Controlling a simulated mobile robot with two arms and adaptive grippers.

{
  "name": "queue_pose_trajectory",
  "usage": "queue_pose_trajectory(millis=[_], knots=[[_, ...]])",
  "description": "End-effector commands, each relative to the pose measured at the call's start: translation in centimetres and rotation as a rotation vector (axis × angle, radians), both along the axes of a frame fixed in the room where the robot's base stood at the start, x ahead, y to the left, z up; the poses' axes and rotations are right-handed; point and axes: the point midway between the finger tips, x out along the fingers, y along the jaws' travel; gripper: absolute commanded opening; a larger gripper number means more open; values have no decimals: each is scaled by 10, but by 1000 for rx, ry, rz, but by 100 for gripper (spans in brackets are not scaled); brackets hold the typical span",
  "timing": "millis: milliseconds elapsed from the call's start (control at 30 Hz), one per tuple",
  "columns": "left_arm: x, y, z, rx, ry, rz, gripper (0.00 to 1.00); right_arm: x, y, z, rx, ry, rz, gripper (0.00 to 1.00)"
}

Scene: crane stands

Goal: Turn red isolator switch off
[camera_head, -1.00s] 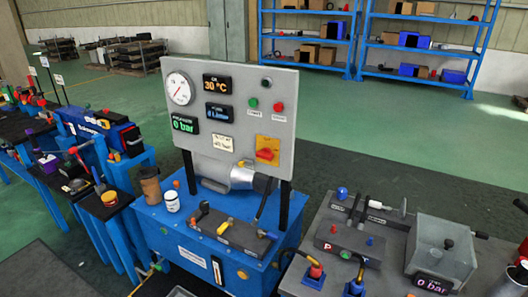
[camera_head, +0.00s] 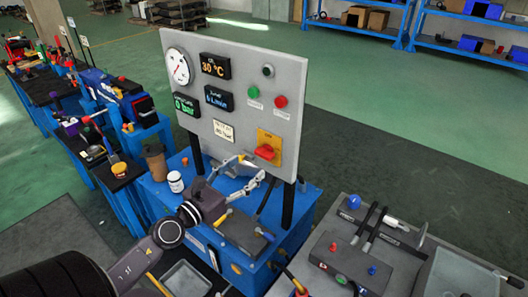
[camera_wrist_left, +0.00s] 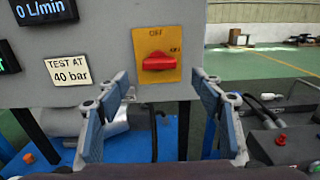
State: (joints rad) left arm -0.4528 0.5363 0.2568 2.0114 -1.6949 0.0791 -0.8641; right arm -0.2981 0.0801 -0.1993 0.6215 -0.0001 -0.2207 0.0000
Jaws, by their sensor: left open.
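The red isolator switch (camera_head: 266,151) sits on a yellow plate (camera_head: 277,138) at the lower right of the grey control panel (camera_head: 228,121). In the left wrist view the red switch (camera_wrist_left: 159,61) lies roughly horizontal on its yellow plate (camera_wrist_left: 170,36), with small lettering above and to the right. My left gripper (camera_head: 248,172) is open and empty, in front of the panel and just below and left of the switch. In the wrist view its fingers (camera_wrist_left: 163,90) stand apart on either side of the switch, nearer the camera and not touching it. My right gripper is not seen.
The panel carries a pressure gauge (camera_head: 178,67), several displays, a green button (camera_head: 253,93) and a red button (camera_head: 280,101). A white jar (camera_head: 176,182) and brown cup (camera_head: 155,160) stand on the blue unit. A grey bench (camera_head: 345,250) with fittings stands at right.

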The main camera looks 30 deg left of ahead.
Motion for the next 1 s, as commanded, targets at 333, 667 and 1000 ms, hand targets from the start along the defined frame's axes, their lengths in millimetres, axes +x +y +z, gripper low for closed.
queue_pose_trajectory(millis=[333, 667, 1000], knots=[[46, -3, 3, -8, -1, 2, 61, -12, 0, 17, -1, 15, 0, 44], [72, -5, -1, -9, 1, 2, 61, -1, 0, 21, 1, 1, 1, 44], [73, -6, -1, -9, 2, 2, 55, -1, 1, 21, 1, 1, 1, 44]])
